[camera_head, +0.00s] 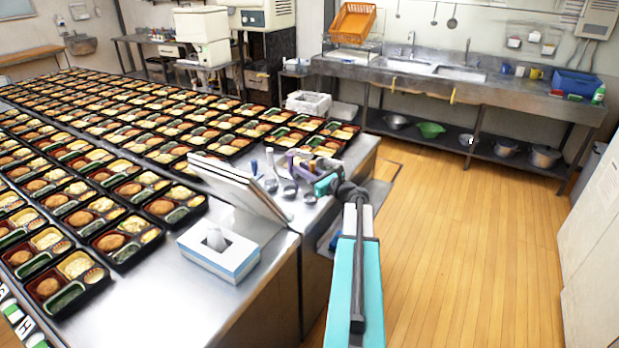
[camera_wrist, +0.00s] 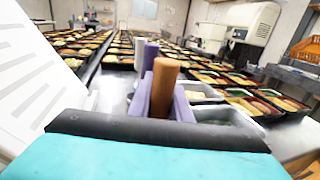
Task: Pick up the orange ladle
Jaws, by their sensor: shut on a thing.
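The orange ladle's brown-orange handle (camera_wrist: 165,85) stands upright in the middle of the wrist view. My gripper (camera_wrist: 160,105) is shut on this handle, with a purple finger on each side of it. The ladle's lower part is hidden behind the fingers and the dark gripper body. In the head view my gripper (camera_head: 304,168) is at the right end of the steel counter, beside other ladles, and the orange handle is too small to make out clearly.
Other ladles (camera_head: 271,170) stand close left of my gripper. A leaning white panel (camera_head: 240,185) and a tissue box (camera_head: 218,255) are near. Several bento trays (camera_head: 130,190) cover the counter. The wooden floor (camera_head: 450,230) at right is clear.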

